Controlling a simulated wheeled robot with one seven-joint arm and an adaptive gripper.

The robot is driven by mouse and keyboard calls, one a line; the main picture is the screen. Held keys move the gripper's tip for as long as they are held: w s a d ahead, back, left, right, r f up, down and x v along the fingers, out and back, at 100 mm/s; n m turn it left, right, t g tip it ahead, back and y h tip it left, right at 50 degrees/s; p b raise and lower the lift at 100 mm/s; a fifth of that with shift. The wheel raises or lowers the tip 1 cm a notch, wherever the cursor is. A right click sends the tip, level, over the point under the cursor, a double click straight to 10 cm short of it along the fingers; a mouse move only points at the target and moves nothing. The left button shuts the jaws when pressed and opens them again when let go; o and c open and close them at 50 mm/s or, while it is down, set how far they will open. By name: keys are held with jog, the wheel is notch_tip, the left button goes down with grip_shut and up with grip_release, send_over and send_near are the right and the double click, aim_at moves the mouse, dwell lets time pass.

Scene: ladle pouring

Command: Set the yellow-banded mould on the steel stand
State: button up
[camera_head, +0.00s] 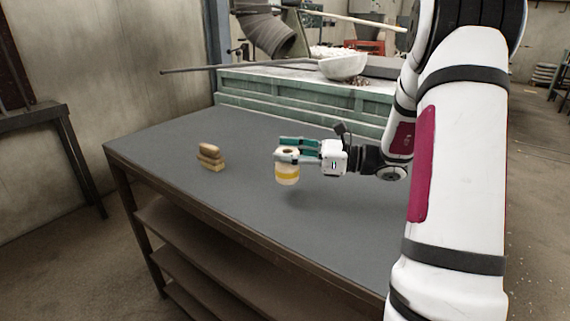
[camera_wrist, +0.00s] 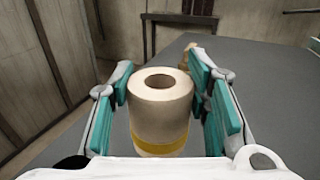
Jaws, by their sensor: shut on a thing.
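The yellow-banded mould (camera_head: 287,174) is a cream cylinder with a hole in its top and a yellow band low on its side. My gripper (camera_head: 288,154) is shut on it and holds it upright. A shadow lies on the grey tabletop below it, and the mould looks raised off the surface. In the wrist view the mould (camera_wrist: 160,108) stands between the two teal finger pads of my gripper (camera_wrist: 165,105). I see no thing that I can clearly name as the steel stand; it may be out of view or the dark bench at the left.
A small stack of tan blocks (camera_head: 210,157) stands on the grey table (camera_head: 240,215), left of the mould. Behind the table is a green bench (camera_head: 300,98) with a white bowl (camera_head: 343,66) and a long rod (camera_head: 240,67). A dark bench (camera_head: 45,120) stands at the left wall. Most of the tabletop is clear.

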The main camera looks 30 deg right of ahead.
jog(key=shift+w, duration=0.3)
jog(key=f, duration=0.3)
jog(key=shift+w, duration=0.35)
jog(key=shift+f, duration=0.25)
jog(key=shift+f+b, duration=0.15)
jog(key=shift+b, duration=0.2)
jog(key=o, duration=1.4)
